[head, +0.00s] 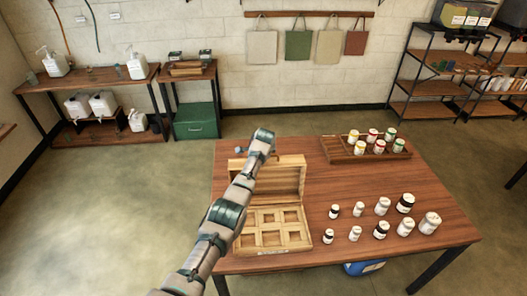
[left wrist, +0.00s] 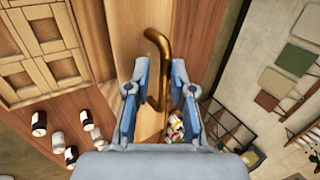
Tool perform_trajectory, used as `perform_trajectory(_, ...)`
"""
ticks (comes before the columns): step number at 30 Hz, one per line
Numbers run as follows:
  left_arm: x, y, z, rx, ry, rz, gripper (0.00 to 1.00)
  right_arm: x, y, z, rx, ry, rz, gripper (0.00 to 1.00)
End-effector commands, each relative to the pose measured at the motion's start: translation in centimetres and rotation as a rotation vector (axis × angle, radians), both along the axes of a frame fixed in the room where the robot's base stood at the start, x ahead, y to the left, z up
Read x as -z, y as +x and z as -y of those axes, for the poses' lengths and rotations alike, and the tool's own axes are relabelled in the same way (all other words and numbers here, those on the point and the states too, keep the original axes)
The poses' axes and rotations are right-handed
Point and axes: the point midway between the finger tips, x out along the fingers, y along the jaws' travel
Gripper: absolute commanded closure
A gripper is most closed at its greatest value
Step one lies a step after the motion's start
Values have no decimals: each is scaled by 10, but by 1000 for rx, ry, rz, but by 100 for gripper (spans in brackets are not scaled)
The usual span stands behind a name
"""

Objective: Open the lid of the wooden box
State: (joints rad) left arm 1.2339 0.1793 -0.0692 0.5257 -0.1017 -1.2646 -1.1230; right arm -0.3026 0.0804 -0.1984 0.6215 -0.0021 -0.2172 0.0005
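The wooden box (head: 308,236) stands on the left part of the table with its lid (head: 290,180) raised, standing up at the back. Its divided compartments show in front and look empty. The left wrist view also shows the compartments (left wrist: 35,48) at upper left. My left arm crosses in front of the box and hides part of it. My left gripper (head: 264,145) is at the lid's upper edge. In the left wrist view its fingers (left wrist: 157,92) are apart, with the curved brass handle (left wrist: 158,45) between them. My right gripper is not in view.
Several white bottles (head: 382,206) stand on the table (head: 330,255) right of the box. A wooden tray (head: 334,150) with coloured bottles is at the back right. Open table lies between the box and the tray. A side bench and shelves stand along the walls.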

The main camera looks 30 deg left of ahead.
Motion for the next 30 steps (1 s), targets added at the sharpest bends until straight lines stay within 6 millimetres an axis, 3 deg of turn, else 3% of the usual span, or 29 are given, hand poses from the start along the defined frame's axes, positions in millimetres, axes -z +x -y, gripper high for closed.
perform_trajectory(15, -72, -39, 25, 3, 0, -3, 77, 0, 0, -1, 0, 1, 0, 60)
perform_trajectory(27, -82, -44, 28, 2, -1, -6, 77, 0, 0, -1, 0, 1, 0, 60)
perform_trajectory(28, -82, -44, 28, 2, -1, -6, 80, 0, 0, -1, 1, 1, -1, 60)
perform_trajectory(30, -84, -43, 26, 4, 10, 5, 97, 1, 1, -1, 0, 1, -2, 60)
